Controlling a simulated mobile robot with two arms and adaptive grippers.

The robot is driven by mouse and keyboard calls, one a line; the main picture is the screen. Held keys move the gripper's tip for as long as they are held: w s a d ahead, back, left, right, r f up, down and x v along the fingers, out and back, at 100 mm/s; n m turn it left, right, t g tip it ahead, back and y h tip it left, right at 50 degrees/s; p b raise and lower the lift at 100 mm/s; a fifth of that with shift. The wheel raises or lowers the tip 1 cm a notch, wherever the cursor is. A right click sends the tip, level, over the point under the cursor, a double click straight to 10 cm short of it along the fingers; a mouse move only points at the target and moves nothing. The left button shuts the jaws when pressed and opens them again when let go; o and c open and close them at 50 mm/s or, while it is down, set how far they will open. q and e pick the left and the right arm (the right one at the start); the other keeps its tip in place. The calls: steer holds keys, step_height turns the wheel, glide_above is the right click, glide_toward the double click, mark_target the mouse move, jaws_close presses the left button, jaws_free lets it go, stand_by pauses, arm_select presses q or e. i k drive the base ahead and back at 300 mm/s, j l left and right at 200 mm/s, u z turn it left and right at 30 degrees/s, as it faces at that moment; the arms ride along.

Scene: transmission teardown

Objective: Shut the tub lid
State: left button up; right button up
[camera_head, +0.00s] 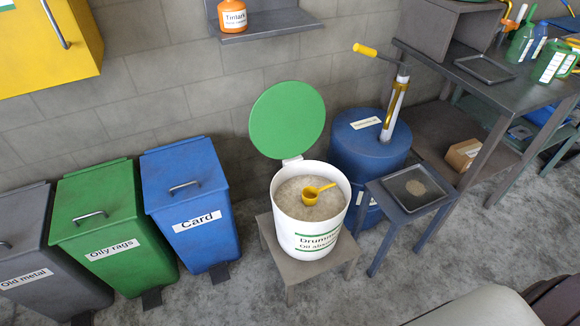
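The white tub (316,236) stands on a low stool in the middle of the view, with a green-bordered label on its front. Its round green lid (287,119) stands open, raised upright at the back of the tub by a white hinge piece. Pale granular material (291,198) fills much of the tub. A yellow scoop (311,195) rests on the material, its handle pointing right, inside the rim. Neither of my grippers shows in this view.
A blue drum (355,143) with a yellow-handled pump stands close behind right. A small table (379,192) with a tray (418,188) is at the right. Blue (186,170), green (109,205) and grey (30,230) bins stand left.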

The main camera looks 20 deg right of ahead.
mark_target(288, 118)
steer(key=i+j, duration=0.3)
steer(key=i, duration=0.2)
steer(key=i+j, duration=0.25)
steer(key=i, duration=0.25)
steer(key=i+j, duration=0.3)
steer(key=i, duration=0.2)
